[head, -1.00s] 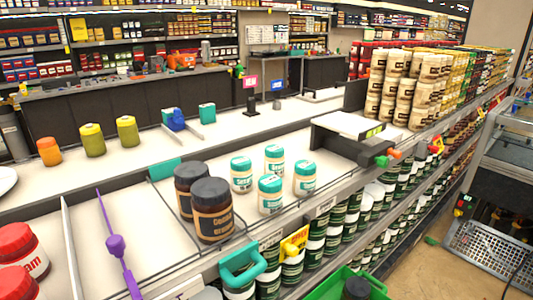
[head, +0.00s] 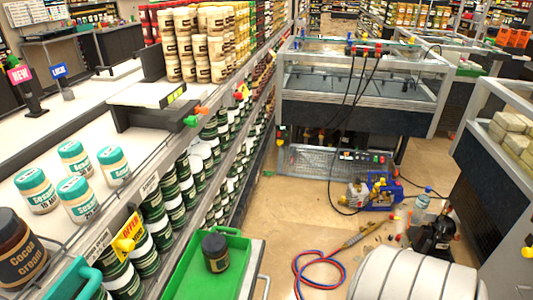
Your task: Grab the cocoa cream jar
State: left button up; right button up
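A cocoa cream jar (head: 22,258), brown with a dark lid and a dark label, stands on the white shelf at the lower left. The picture's left edge cuts off part of it. Another dark-lidded jar (head: 215,254) stands in the green tray (head: 184,272) at the lower middle; its label is too small to read. Neither of my grippers is in view.
Several sesame jars (head: 80,200) with teal lids stand beside the cocoa cream jar. A teal handle (head: 82,277) and a yellow offer tag (head: 127,240) are at the shelf's front edge. A red and blue hose (head: 318,258) lies on the floor; the floor aisle is partly clear.

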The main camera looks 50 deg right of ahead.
aim_at(215, 250)
jog(key=z, duration=1.1)
